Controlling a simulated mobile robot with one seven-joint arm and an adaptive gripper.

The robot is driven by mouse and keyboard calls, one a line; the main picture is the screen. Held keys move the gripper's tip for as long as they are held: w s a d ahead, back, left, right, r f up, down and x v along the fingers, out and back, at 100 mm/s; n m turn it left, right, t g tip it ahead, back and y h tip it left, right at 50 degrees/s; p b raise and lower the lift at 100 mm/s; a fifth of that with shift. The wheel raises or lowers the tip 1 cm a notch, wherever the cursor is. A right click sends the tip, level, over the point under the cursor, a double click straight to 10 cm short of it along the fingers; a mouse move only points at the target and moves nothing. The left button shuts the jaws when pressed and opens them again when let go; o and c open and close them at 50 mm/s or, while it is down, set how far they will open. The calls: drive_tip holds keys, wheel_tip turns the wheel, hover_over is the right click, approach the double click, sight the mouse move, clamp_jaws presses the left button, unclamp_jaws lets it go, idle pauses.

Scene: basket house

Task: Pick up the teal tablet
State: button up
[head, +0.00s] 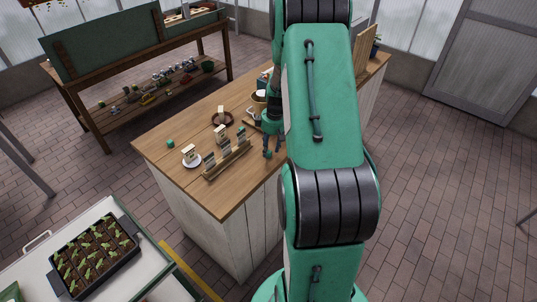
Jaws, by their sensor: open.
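My gripper (272,151) is at the right part of the wooden worktop (165,138), its fingers pointing down just right of a wooden rack (226,161). It is open and I see nothing between its fingers. A small green-teal block (170,143) lies near the left edge of the worktop, well apart from my gripper. Another small teal piece (241,131) lies behind the rack, left of my gripper. Both are too small for me to tell which is the teal tablet. My arm hides part of the worktop's right side.
Several grey upright pieces stand in the rack. A pale cup (258,101) stands near my wrist. A seedling tray (95,256) sits on a cart at the lower left. The worktop's front corner is clear.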

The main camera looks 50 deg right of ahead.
wheel_tip(320, 180, up, 12)
drive_tip(key=s+p, duration=0.1)
drive_tip(key=shift+s+d, duration=0.15)
idle(0.4)
drive_tip(key=shift+f, duration=0.15)
idle(0.4)
drive_tip(key=b, duration=0.1)
hover_over(270, 152)
drive_tip(key=shift+f, duration=4.25)
drive_tip(key=shift+f, duration=0.1)
drive_tip(key=shift+w+f+b, duration=0.15)
drive_tip(key=shift+f+b, duration=0.2)
drive_tip(key=shift+f, duration=0.9)
drive_tip(key=shift+w+f+b, duration=0.15)
drive_tip(key=shift+f+b, duration=0.15)
drive_tip(key=shift+f, duration=0.9)
drive_tip(key=c, duration=0.8)
